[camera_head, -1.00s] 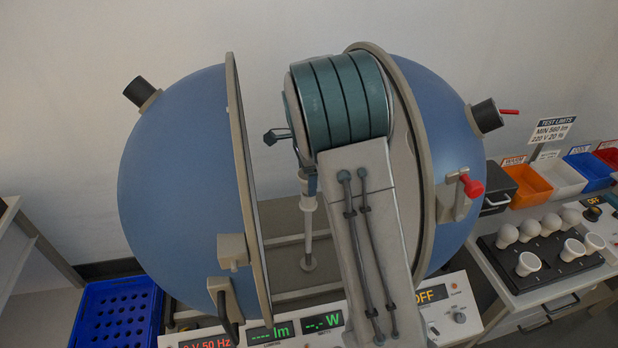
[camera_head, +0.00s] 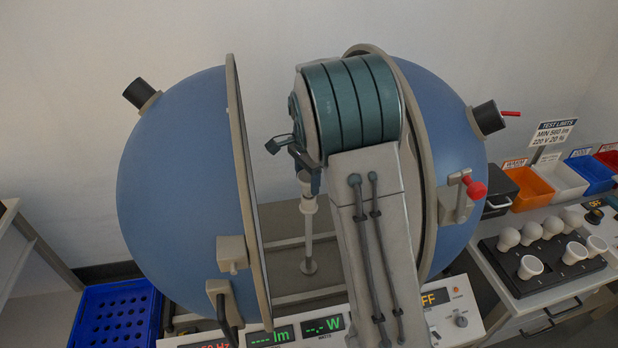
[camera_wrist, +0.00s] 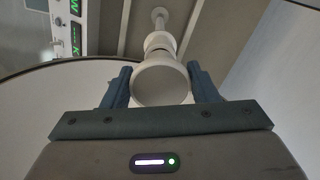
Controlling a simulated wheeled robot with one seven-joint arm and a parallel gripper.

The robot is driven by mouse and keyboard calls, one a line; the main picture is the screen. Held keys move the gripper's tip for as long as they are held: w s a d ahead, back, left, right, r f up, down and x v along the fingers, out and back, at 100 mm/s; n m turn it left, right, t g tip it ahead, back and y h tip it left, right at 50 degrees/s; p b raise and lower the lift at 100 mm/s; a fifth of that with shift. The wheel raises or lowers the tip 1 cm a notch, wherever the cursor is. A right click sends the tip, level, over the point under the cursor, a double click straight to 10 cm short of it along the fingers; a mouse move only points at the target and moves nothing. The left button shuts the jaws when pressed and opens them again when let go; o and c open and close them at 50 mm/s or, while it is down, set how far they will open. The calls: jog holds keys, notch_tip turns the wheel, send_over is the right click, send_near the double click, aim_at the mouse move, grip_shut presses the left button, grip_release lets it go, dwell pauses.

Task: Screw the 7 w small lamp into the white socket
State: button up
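The small lamp (camera_wrist: 160,84), with a round pale face and white rim, sits between the two blue-grey fingers of my gripper (camera_wrist: 160,76) in the wrist view. Both fingers lie against its sides. Beyond it, in line, is the white socket (camera_wrist: 159,41) on its thin post. In the head view my gripper (camera_head: 309,180) is over the white socket (camera_head: 308,206) between the open sphere halves, largely covered by my arm. The lamp appears to meet the socket, but how deep its thread sits is hidden.
The blue sphere halves (camera_head: 180,170) stand open on both sides of my arm, their rims close by. The meter panel (camera_head: 285,335) is in front. Several lamps stand on a black rack (camera_head: 535,283) at right, with bins (camera_head: 530,188) behind. A blue crate (camera_head: 117,312) is lower left.

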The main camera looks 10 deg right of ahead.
jog(key=m+p, duration=0.1)
jog(key=m, duration=0.2)
jog(key=shift+r+m+p, duration=0.1)
jog(key=shift+m+p, duration=0.25)
jog(key=shift+m, duration=0.05)
jog(key=m+p, duration=0.2)
jog(key=m, duration=0.3)
jog(key=shift+d+p, duration=0.1)
jog(key=shift+p, duration=0.2)
jog(key=m, duration=0.4)
jog(key=shift+f, duration=0.25)
jog(key=m, duration=0.5)
jog(key=shift+w+d, duration=0.1)
jog(key=m, duration=0.5)
jog(key=o, duration=0.8)
jog(key=shift+d, duration=0.1)
jog(key=shift+o, duration=0.2)
jog(key=shift+w+r, duration=0.1)
